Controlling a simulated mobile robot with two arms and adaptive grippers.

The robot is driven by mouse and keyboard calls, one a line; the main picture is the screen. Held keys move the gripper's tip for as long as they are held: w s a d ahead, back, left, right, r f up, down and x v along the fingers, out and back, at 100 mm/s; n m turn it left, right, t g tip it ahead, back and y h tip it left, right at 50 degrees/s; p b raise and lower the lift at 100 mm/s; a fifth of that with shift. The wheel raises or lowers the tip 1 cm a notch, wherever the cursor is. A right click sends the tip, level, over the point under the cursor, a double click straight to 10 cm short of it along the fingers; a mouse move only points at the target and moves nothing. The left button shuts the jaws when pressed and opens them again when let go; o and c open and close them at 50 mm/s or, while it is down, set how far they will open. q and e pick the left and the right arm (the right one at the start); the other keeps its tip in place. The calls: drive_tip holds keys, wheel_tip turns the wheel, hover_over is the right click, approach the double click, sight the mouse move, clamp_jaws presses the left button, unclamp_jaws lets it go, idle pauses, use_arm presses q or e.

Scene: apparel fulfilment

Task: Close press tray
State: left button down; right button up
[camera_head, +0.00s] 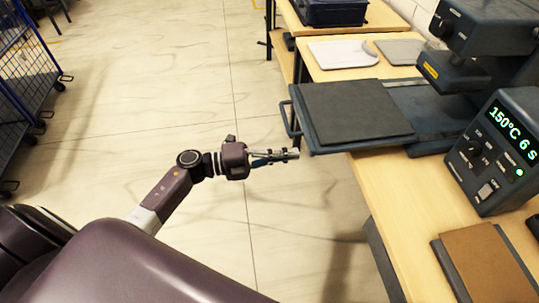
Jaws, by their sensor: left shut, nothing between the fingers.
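The press tray (355,112) is a dark flat pad on a blue-grey plate. It is pulled out to the left of the heat press (478,50) and overhangs the table's left edge. A blue-grey handle (289,118) sticks out on the tray's left side. My left gripper (294,154) is shut and empty. In the picture it is just below the tray's near left corner and the handle, over the floor. I cannot tell whether it touches the tray. My right gripper is out of view.
The control box (497,150) showing 150°C 6 s stands right on the wooden table (400,215). A brown board (483,264) lies nearer. Folded pale cloth (342,54) and a dark bin (335,11) are behind. A blue cage cart (28,70) stands left; the floor between is clear.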

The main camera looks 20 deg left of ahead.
use_arm(q)
drive_tip(key=shift+x, duration=1.35)
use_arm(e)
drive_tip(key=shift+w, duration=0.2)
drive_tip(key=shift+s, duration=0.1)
